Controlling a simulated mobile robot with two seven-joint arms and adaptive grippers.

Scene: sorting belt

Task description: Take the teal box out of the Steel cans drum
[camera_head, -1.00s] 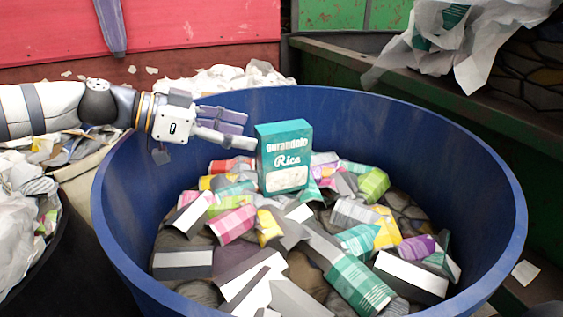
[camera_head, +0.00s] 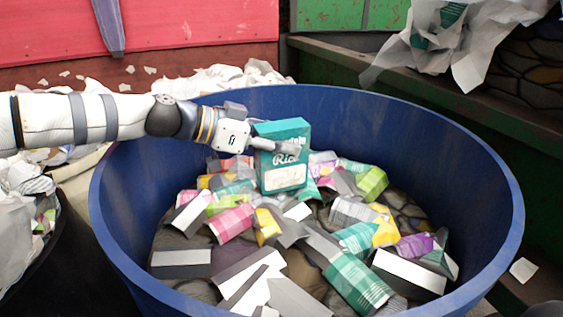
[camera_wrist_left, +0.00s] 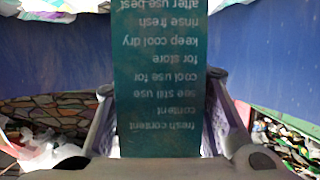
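The teal box (camera_head: 284,170) stands upright on the pile in the blue drum (camera_head: 455,135), its front lettered "Rica". My left gripper (camera_head: 285,146) reaches in from the left, with one finger across the upper front of the box. The other finger is hidden behind the box in the head view. In the left wrist view the teal box (camera_wrist_left: 160,90) stands between the two spread fingers, one on each side. Narrow gaps show beside the box near the finger bases; contact at the tips is unclear. My right gripper is not in view.
Crumpled cartons (camera_head: 358,285) in several colours fill the drum around the box. The drum's rim runs all round. A dark bin with white waste (camera_head: 18,215) stands at left, and a green trough (camera_head: 420,90) lies behind at right.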

